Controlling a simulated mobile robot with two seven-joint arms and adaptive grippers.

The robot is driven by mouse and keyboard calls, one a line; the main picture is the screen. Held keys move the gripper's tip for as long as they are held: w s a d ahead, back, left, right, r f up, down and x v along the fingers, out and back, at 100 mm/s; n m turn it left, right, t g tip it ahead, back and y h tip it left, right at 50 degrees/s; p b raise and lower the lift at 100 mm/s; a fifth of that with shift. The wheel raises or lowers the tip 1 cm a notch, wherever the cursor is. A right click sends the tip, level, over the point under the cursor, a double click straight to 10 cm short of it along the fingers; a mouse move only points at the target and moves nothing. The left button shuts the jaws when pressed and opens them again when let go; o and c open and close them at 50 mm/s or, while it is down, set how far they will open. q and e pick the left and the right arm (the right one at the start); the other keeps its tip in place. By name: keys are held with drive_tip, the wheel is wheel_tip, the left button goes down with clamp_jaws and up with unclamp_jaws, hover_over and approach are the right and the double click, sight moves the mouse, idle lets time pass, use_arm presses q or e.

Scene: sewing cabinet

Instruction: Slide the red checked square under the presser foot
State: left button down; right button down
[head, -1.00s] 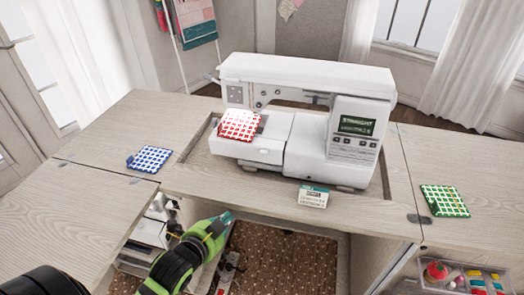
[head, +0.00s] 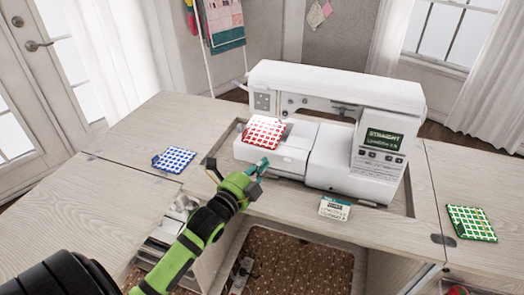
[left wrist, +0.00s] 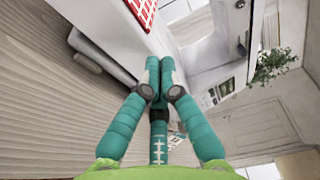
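The red checked square (head: 265,132) lies on the left part of the white bed of the sewing machine (head: 335,86), in front of the needle end. The presser foot is too small and too hidden to make out, so I cannot tell whether the cloth's back edge reaches under it. My left gripper (head: 262,166) is just in front of the bed's front side, below the cloth, and holds nothing. In the left wrist view its teal fingers (left wrist: 160,72) are together, and a corner of the red checked square (left wrist: 142,10) shows at the top. My right gripper is out of view.
A blue checked square (head: 173,159) lies on the left of the cabinet top, and a green checked square (head: 471,223) on the right. A small white and teal card (head: 335,208) lies in front of the machine. The open cabinet front is below my arm.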

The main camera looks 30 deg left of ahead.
sight(259, 146)
use_arm(q)
drive_tip(key=w, duration=0.1)
drive_tip(key=w+a, duration=0.1)
drive_tip(key=w, duration=0.1)
drive_tip(key=w+a, duration=0.1)
drive_tip(key=shift+w+a, duration=0.15)
drive_tip(key=shift+w, duration=0.1)
drive_tip(key=shift+w+a, duration=0.25)
drive_tip(key=shift+a, duration=0.05)
drive_tip(key=shift+w+a, duration=0.6)
drive_tip(key=shift+a, duration=0.1)
drive_tip(key=shift+a+r, duration=0.1)
drive_tip(key=shift+r, duration=0.1)
drive_tip(key=shift+w+f, duration=0.2)
drive_tip(key=shift+f, duration=0.05)
drive_tip(key=shift+s, duration=0.1)
